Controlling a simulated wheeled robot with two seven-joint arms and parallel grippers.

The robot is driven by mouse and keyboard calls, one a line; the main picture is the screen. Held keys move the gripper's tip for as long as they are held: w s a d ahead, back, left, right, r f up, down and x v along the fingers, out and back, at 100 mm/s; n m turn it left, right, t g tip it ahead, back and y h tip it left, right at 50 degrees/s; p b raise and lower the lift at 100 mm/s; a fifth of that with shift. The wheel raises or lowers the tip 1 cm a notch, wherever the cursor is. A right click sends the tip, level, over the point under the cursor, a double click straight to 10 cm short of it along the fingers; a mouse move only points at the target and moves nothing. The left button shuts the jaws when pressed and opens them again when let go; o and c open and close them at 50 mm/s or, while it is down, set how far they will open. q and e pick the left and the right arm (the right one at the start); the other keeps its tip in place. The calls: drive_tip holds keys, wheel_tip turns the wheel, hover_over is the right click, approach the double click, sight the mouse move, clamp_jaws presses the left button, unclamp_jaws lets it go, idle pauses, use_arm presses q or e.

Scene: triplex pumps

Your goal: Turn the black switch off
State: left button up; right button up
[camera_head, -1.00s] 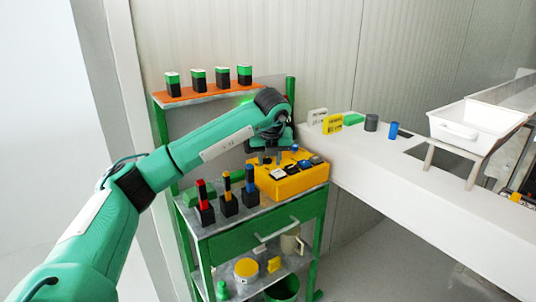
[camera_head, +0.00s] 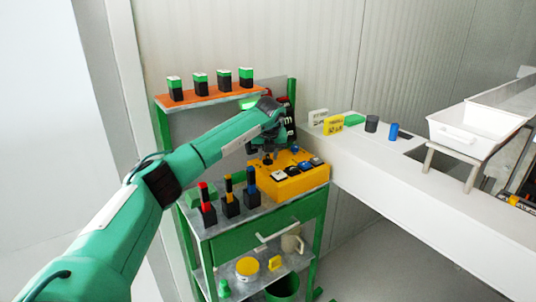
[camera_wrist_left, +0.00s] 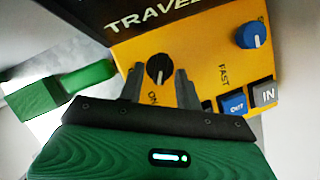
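The black switch (camera_wrist_left: 158,68) is a round black knob with a pale line on the yellow control box (camera_head: 298,185). "ON" is printed beside it in the left wrist view. My left gripper (camera_head: 268,159) is over the left back part of the box in the head view. In the left wrist view my left gripper (camera_wrist_left: 160,84) has its two fingers apart, one on each side of the knob, with a gap visible. I cannot tell whether either finger touches it. My right gripper is not in view.
A blue knob (camera_wrist_left: 253,34) and blue and grey buttons (camera_wrist_left: 234,104) are on the same box. Red, yellow and blue-topped black holders (camera_head: 229,200) stand in front on the green cart (camera_head: 262,240). A white counter (camera_head: 400,165) is at the right.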

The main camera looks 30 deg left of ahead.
use_arm(q)
drive_tip(key=shift+f, duration=0.2)
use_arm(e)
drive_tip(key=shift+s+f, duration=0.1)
use_arm(q)
clamp_jaws()
drive_tip(key=shift+a+m, duration=0.2)
drive_tip(key=shift+m, duration=0.6)
drive_tip(key=m+h+p, duration=0.1)
drive_tip(key=m, duration=0.1)
drive_tip(key=shift+m+t, duration=0.4)
unclamp_jaws()
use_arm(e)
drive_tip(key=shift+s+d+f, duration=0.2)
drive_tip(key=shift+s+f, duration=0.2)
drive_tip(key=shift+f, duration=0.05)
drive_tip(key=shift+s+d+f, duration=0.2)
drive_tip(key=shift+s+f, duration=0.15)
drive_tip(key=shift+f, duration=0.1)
